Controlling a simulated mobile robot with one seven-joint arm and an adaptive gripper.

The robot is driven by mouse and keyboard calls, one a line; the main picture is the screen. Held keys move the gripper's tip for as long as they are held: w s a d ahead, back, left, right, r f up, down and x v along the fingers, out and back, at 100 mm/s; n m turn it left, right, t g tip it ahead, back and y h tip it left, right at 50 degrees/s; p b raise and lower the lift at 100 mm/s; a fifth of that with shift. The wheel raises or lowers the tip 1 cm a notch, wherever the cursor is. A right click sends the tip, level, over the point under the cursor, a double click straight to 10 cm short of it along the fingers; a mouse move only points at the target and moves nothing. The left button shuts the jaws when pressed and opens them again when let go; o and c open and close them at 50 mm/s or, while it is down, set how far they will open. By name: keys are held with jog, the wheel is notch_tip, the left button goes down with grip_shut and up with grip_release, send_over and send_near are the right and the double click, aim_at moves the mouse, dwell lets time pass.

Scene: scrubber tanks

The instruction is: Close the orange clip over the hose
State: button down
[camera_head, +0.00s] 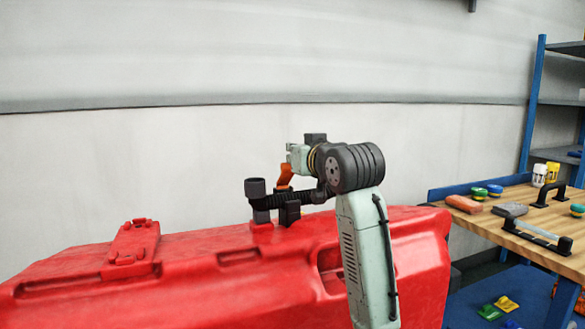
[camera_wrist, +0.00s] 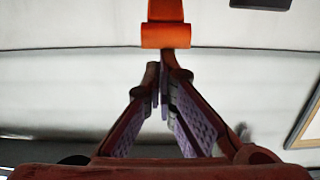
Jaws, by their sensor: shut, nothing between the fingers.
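The orange clip (camera_head: 285,176) stands raised and tilted above the black ribbed hose (camera_head: 285,200), which lies along the top of the red tank (camera_head: 90,293). In the wrist view the clip (camera_wrist: 166,36) hangs in from the top centre, just beyond my fingertips. My gripper (camera_wrist: 162,76) is shut and empty, its two fingers meeting just below the clip's end in that picture. I cannot tell whether the fingertips touch the clip. In the head view my wrist is right of and above the clip, and my fingers are not clearly visible there.
A black cup-shaped hose end (camera_head: 255,188) and a black block (camera_head: 290,213) stand by the hose. A wooden workbench (camera_head: 488,222) with tools is at the right, beside blue shelving (camera_head: 533,105). The space above the tank's left part is clear.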

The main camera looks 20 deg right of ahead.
jog(key=s+f+t+b, duration=0.1)
jog(key=f, duration=0.1)
jog(key=s+f+b, duration=0.2)
jog(key=s+f+t+b, duration=0.1)
jog(key=f+b, duration=0.1)
jog(key=shift+s+t, duration=0.3)
jog(key=shift+s, duration=0.05)
jog(key=shift+f, duration=0.2)
dwell(0.4)
